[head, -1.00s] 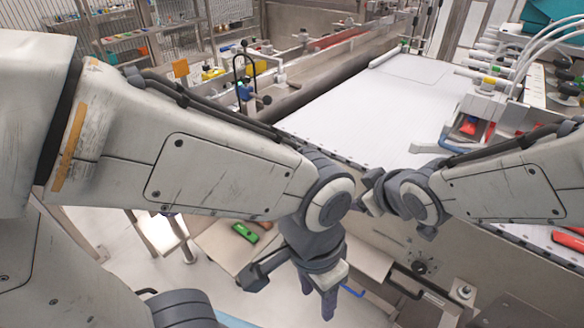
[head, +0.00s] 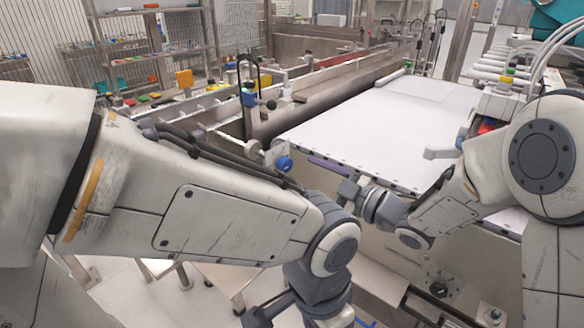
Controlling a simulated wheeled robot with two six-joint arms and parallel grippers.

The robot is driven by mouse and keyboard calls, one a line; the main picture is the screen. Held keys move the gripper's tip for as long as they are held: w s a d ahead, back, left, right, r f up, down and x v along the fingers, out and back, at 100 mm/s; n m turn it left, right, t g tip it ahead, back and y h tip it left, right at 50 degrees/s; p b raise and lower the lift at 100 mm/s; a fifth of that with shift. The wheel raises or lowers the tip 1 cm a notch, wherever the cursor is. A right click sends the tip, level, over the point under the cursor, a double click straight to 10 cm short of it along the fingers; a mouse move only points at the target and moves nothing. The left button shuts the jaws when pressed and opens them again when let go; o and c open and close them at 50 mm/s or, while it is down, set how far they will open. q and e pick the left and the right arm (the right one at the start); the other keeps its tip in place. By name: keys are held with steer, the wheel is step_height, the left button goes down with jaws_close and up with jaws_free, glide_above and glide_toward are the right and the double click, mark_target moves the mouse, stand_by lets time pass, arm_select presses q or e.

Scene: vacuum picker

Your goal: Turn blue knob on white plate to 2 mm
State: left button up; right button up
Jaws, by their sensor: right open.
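The blue knob (head: 284,163) sits on a small white plate (head: 270,154) at the left side of the white conveyor, just above my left forearm. The knob's scale is too small to read. My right gripper (head: 326,166) is open, and a purple finger points left toward the knob with a small gap between them. Its other finger is hidden or hard to make out. My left gripper (head: 298,312) hangs at the bottom edge, with its fingertips cut off by the frame.
The white conveyor bed (head: 390,125) lies behind my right gripper, with a steel side wall below. A black hooked rod with a blue clamp (head: 248,97) stands beyond the knob. My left forearm crosses in front of the knob area. A metal shelf (head: 130,60) stands at back left.

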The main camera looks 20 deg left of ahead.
mark_target(288, 166)
steer(key=x, duration=0.5)
steer(key=shift+a, duration=0.2)
steer(key=shift+w, duration=0.1)
jaws_close()
